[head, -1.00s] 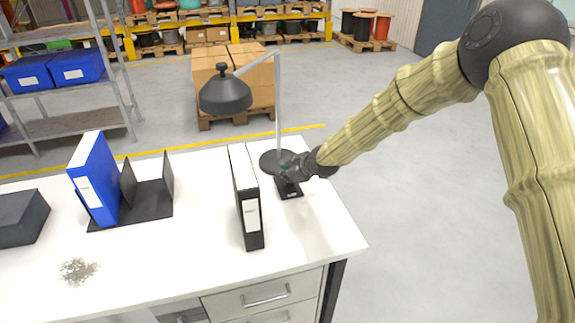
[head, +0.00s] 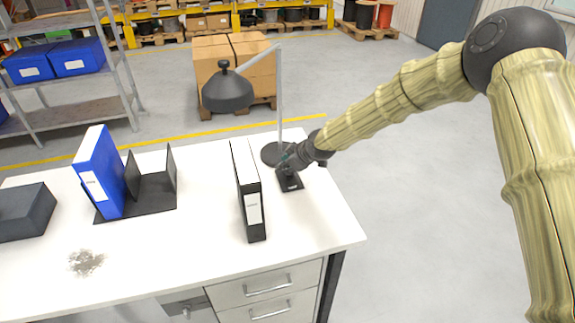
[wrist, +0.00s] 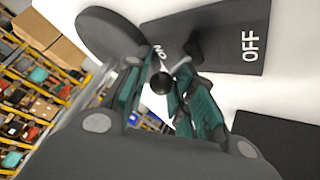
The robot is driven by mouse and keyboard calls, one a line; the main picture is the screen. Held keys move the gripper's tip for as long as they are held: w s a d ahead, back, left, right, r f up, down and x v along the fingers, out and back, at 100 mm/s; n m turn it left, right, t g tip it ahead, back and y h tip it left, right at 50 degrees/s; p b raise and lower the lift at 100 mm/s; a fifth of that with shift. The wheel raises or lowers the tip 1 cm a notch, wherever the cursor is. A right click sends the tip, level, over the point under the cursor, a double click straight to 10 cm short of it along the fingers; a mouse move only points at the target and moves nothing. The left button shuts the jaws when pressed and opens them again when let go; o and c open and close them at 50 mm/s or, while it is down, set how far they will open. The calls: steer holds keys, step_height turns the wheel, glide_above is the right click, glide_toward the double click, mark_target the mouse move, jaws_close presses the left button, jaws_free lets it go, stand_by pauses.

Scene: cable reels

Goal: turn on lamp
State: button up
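The grey desk lamp (head: 228,92) stands at the desk's far right corner, with its round base (head: 273,153) on the white top. In front of the base lies a black switch plate (head: 291,182). The wrist view shows the plate (wrist: 228,28) with white ON and OFF lettering and a black lever. The lever's ball knob (wrist: 162,84) is between my gripper's teal-padded fingers (wrist: 160,90), over the ON lettering in that view. The fingers look apart, with a gap below the knob; whether either touches it is unclear. In the head view my gripper (head: 287,162) partly hides the switch.
A black binder (head: 247,190) stands upright just left of the switch. A dark box (head: 24,212) is at far left.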

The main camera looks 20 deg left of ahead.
steer(key=shift+o, duration=0.9)
steer(key=v, duration=1.2)
